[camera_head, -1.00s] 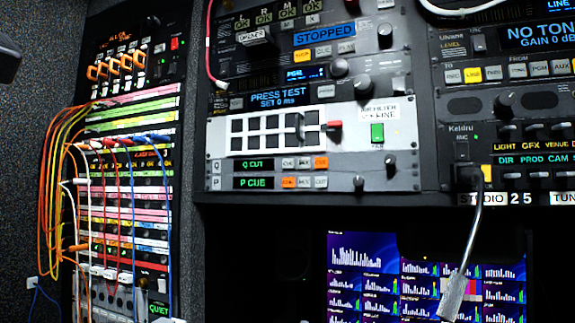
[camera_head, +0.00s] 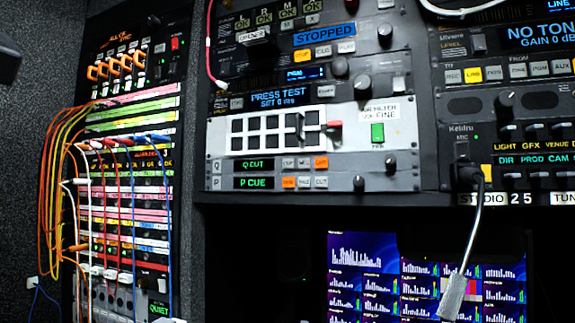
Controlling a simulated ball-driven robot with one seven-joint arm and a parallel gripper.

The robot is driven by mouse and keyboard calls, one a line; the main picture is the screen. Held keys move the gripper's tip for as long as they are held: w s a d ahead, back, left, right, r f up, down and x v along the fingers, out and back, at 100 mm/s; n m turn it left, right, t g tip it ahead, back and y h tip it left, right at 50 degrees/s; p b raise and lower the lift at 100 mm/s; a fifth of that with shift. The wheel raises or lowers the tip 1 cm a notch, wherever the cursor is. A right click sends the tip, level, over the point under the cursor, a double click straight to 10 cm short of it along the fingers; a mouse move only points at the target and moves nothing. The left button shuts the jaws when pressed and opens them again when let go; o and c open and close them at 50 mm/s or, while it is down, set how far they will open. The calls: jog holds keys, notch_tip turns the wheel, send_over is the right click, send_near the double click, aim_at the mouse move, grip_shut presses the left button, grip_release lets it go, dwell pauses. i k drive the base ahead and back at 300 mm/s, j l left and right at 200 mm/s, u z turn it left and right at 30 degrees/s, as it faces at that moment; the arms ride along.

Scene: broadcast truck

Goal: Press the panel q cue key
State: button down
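The Q row of the panel (camera_head: 216,167) is in the middle of the head view, below a white-framed block of dark square keys. Its green display (camera_head: 254,165) reads "Q CUT". The right one (camera_head: 321,162) is lit orange. In the P row below, the display (camera_head: 254,183) reads "P CUE" and the left key (camera_head: 289,183) is orange. The small key lettering is hard to read. My gripper is not recognisable in view.
A gooseneck microphone (camera_head: 467,250) hangs down in front at the right. Patch cords (camera_head: 60,190) hang at the left. Monitors (camera_head: 362,270) are below.

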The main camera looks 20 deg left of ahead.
aim_at(288, 164)
jog(key=j+u, duration=0.1)
jog(key=u, duration=1.55)
jog(key=i+j, duration=0.15)
jog(key=i, duration=0.25)
jog(key=i+j, duration=0.1)
jog(key=i, duration=0.3)
